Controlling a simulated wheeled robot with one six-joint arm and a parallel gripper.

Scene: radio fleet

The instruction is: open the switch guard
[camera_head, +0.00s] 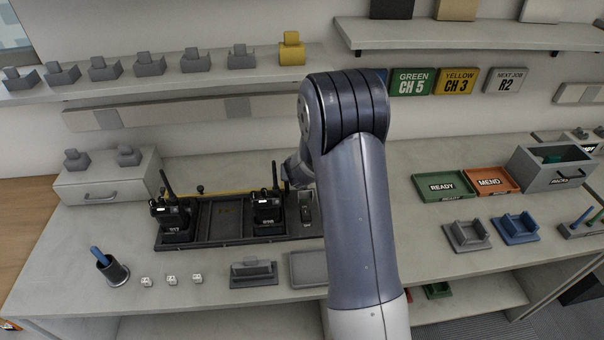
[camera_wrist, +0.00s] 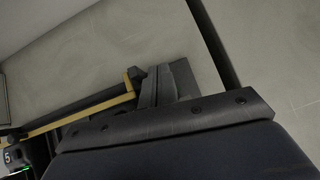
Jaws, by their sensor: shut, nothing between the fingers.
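A small grey switch unit (camera_head: 307,230) sits at the right end of the dark charging rack on the bench, partly hidden by my arm. A dark piece on it looks like the switch guard (camera_head: 305,213); it is too small to tell whether it is raised or down. My gripper (camera_wrist: 168,82) is shut and empty in the wrist view. In the head view only part of my wrist shows, above and behind the switch unit, and the fingertips are hidden. I cannot make out the guard in the wrist view.
Two black radios (camera_head: 173,218) and (camera_head: 268,212) stand upright in the charging rack (camera_head: 225,219), antennas up; the right one is close beside the switch unit. A grey tray (camera_head: 308,268) lies in front. Green (camera_head: 440,186) and orange (camera_head: 489,181) trays lie to the right.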

